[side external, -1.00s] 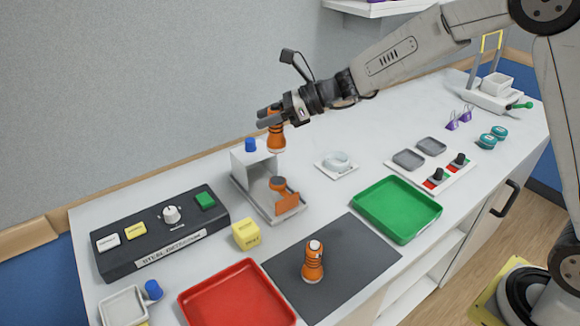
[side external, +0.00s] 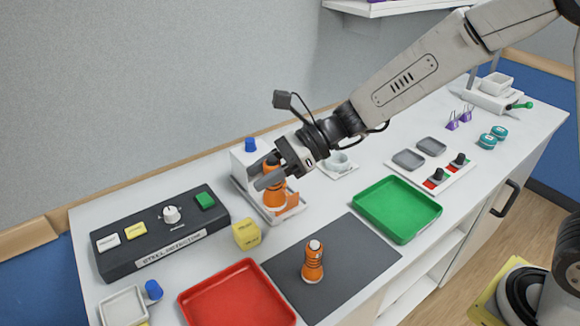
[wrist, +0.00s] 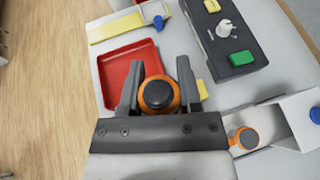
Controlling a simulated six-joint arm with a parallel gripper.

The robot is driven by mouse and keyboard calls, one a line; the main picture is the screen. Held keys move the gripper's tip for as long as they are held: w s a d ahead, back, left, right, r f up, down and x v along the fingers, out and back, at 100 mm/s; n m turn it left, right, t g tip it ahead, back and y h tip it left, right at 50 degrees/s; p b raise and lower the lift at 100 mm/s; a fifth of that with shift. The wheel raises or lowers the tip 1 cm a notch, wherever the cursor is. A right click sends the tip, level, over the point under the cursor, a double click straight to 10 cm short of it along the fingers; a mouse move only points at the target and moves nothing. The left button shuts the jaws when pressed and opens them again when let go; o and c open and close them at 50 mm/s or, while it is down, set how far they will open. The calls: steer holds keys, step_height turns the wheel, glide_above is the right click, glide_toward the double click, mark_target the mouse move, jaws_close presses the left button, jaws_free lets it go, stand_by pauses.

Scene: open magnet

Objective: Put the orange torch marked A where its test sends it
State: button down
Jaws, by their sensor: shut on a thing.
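An orange torch (side external: 274,198) with dark bands is upright between the jaws of my gripper (side external: 268,182); I cannot read a letter on it. The wrist view shows its round dark end (wrist: 159,94) between both fingers. I cannot tell whether the torch touches the fixture. In the wrist view, an orange round piece with a grey top (wrist: 247,138) sits in the fixture. Another orange torch (side external: 313,262) stands upright on the dark grey mat (side external: 355,250).
A red tray (side external: 235,300) and a green tray (side external: 398,210) flank the mat. A yellow cube (side external: 247,234) stands close to the fixture. The black steel detector box (side external: 160,240) is at left. A white dish (side external: 338,163) and a panel with grey pads (side external: 430,147) are behind.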

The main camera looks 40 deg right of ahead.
steer(key=s+a+f+n+g, duration=0.1)
steer(key=s+a+n+g, duration=0.15)
steer(key=s, duration=0.65)
steer(key=s+a+f+n+g, duration=0.1)
steer(key=s+a+n+g, duration=0.15)
steer(key=s, duration=0.65)
steer(key=w+a+f, duration=0.8)
steer(key=w+f, duration=0.1)
steer(key=w, duration=0.1)
steer(key=shift+a, duration=0.2)
steer(key=shift+w+f, duration=0.1)
steer(key=shift+w+a+f, duration=0.1)
steer(key=shift+f, duration=0.8)
steer(key=shift+w+a+f, duration=0.1)
steer(key=shift+f, duration=0.8)
steer(key=shift+f, duration=0.1)
